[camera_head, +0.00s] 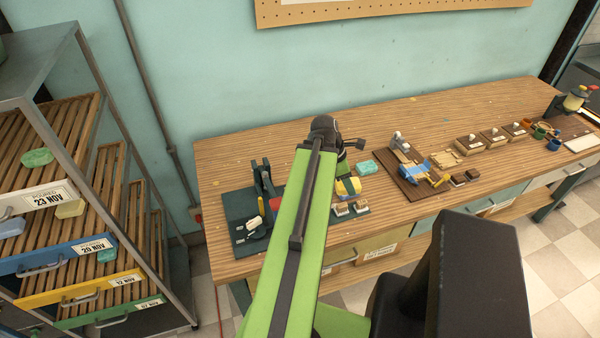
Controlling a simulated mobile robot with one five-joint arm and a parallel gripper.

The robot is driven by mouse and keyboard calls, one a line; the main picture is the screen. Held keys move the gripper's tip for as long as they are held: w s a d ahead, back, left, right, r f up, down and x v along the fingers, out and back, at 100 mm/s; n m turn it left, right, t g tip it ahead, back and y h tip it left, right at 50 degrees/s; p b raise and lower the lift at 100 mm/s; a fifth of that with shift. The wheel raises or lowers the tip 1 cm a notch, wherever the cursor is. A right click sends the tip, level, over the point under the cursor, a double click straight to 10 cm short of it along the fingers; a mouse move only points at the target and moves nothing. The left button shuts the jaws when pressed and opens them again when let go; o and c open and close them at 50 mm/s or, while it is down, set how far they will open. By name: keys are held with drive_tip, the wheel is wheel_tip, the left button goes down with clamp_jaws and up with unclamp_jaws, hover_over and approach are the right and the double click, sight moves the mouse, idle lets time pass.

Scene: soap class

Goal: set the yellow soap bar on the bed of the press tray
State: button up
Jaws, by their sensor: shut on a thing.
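My gripper (343,168) is at the end of my green arm, over the left part of the wooden workbench, and my arm hides much of it. A yellow block (349,185), which looks like the yellow soap bar, shows just below the gripper, with some blue beside it. The gripper is shut on it, though the finger contact is hard to see. A dark press (258,180) with upright posts stands left of my arm, on a dark base (234,208). Its bed is partly hidden by my arm, and I cannot tell the tray apart clearly.
A small dark tray (363,211) with pale blocks lies near the bench's front edge. A turquoise soap (368,167) and a dark board (408,187) with a blue tool lie to the right. A drawer rack (170,240) stands left. Bare bench (222,160) shows behind the press.

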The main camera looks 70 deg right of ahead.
drive_tip(key=w+d+f+n+b, duration=0.1)
drive_tip(key=w+f+b, duration=0.1)
drive_tip(key=w, duration=0.7)
drive_tip(key=w+d+f+n+b, duration=0.1)
drive_tip(key=w+f+n, duration=0.1)
drive_tip(key=w, duration=0.6)
drive_tip(key=shift+t+h, duration=0.3)
drive_tip(key=shift+h, duration=0.1)
drive_tip(key=f+b, duration=0.5)
drive_tip(key=b, duration=0.1)
drive_tip(key=shift+a+f, duration=0.15)
drive_tip(key=shift+a, duration=0.05)
drive_tip(key=shift+w+f+b, duration=0.15)
drive_tip(key=shift+f+b, duration=0.4)
drive_tip(key=shift+b, duration=0.1)
idle(0.4)
drive_tip(key=o, duration=1.5)
drive_tip(key=o, duration=0.4)
